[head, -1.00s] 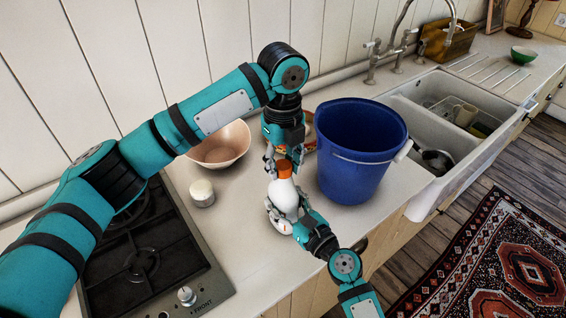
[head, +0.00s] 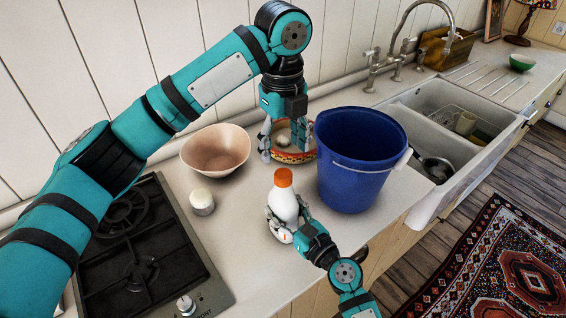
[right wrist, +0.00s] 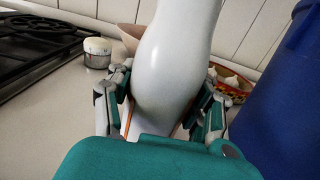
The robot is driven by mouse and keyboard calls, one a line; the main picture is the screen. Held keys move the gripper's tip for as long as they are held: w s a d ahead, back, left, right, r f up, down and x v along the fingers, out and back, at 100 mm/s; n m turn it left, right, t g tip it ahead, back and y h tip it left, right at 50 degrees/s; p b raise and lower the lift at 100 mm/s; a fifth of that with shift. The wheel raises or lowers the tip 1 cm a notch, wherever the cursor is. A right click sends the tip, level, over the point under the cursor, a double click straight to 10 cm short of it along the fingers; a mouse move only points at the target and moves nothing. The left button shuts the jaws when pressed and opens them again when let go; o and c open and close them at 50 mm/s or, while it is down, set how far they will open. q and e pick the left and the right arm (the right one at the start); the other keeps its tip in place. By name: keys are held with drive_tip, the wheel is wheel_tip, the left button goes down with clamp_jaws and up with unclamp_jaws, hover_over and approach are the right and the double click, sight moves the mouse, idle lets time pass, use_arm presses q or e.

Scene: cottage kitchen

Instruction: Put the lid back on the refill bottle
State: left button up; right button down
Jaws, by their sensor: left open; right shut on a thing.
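The white refill bottle (head: 284,204) stands upright on the counter in the head view, with the orange lid (head: 284,177) sitting on its top. My right gripper (head: 282,229) is shut around the lower part of the bottle. In the right wrist view, the bottle's white body (right wrist: 172,70) rises between the fingers of the right gripper (right wrist: 165,110), and its top is out of frame. My left gripper (head: 285,152) is open and empty above and behind the bottle, its fingers apart from the lid and pointing down.
A blue bucket (head: 352,170) stands close to the right of the bottle. A patterned bowl (head: 293,157) with pale contents lies behind. A pink bowl (head: 216,150), a small white-topped jar (head: 202,201) and the stove (head: 145,255) are to the left; the sink (head: 460,120) is at right.

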use_arm(q)
drive_tip(key=shift+r, duration=2.2)
use_arm(e)
drive_tip(key=shift+c, duration=2.2)
unclamp_jaws()
drive_tip(key=shift+s+d, duration=0.1)
drive_tip(key=v, duration=1.1)
drive_tip(key=shift+s+d, duration=0.2)
drive_tip(key=shift+s, duration=0.1)
